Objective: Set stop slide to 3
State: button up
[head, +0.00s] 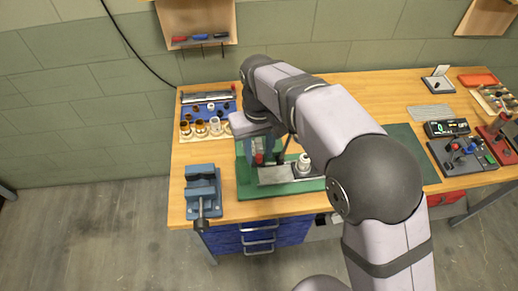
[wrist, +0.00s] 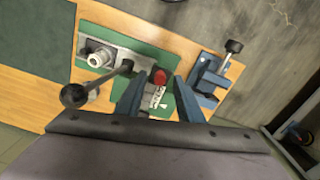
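The stop slide appears to be the small red piece (wrist: 159,78) beside a pale marked strip (wrist: 157,97) in the wrist view. The red piece also shows in the head view (head: 259,158), just below my gripper. The strip's marks are too small to read, so I cannot tell the setting. My gripper (wrist: 158,92) is open, with its two fingers on either side of the red piece and strip and gaps visible between. The fixture has a green base (head: 245,189), a metal bar (head: 276,176) and a silver cylindrical part (wrist: 98,58).
A dark lever with a ball end (wrist: 76,95) stands close to my gripper. A blue vise (head: 202,190) sits to the left. A tray of brass and white parts (head: 205,128) lies behind. A display (head: 446,128) and control box (head: 462,154) stand at right.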

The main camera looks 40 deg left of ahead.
aim_at(257, 149)
jog(key=shift+f, duration=0.5)
grip_shut()
jog(key=shift+w+a+r+p, duration=0.2)
jog(key=shift+w+a+p, duration=0.15)
jog(key=shift+p, duration=0.35)
jog(key=shift+w+a+p, duration=0.95)
jog(key=shift+w+a, duration=0.1)
grip_release()
jog(key=shift+f, duration=0.1)
